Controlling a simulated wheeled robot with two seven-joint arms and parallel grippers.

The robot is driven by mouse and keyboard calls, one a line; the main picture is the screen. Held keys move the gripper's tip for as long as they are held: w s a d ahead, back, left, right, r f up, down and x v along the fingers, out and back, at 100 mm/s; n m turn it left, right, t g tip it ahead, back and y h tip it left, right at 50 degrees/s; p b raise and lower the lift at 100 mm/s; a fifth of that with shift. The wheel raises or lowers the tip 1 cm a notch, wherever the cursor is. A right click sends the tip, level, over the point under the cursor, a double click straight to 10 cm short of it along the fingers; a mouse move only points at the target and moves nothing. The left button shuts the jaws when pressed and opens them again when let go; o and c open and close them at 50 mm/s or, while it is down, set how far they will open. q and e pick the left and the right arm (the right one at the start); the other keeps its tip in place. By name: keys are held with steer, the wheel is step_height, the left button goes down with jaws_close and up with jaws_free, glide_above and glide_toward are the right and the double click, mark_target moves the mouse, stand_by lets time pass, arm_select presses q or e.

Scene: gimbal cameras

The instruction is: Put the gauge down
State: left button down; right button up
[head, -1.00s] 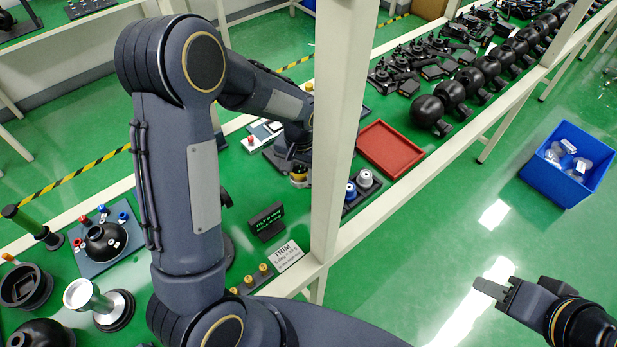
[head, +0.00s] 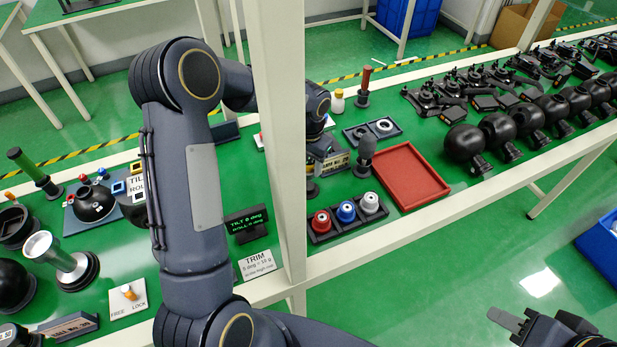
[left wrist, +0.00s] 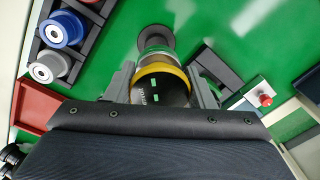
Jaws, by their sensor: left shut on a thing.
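The gauge (left wrist: 163,82) shows in the left wrist view as a round body with a yellow ring, a pale green band and a dark face with green marks. My left gripper (left wrist: 160,90) is shut on it, one finger on each side. A dark round base (left wrist: 156,38) shows on the green surface beyond the gauge; I cannot tell whether they touch.
A white post (head: 278,150) stands before my left forearm. A dark holder (head: 345,225) with red, blue and silver knobs is close to the left gripper. A red tray (head: 411,176) lies right of it. A box with a red button (left wrist: 262,99) is also near.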

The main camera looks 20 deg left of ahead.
mark_target(308, 186)
arm_select(q)
step_height(308, 186, down, 5)
steer(key=shift+f+p, duration=0.2)
steer(key=shift+p, duration=0.15)
steer(key=shift+f+b, duration=0.6)
steer(key=shift+b, duration=0.1)
steer(key=c, duration=0.6)
jaws_free()
steer(key=shift+c, duration=0.2)
steer(key=shift+r, duration=0.1)
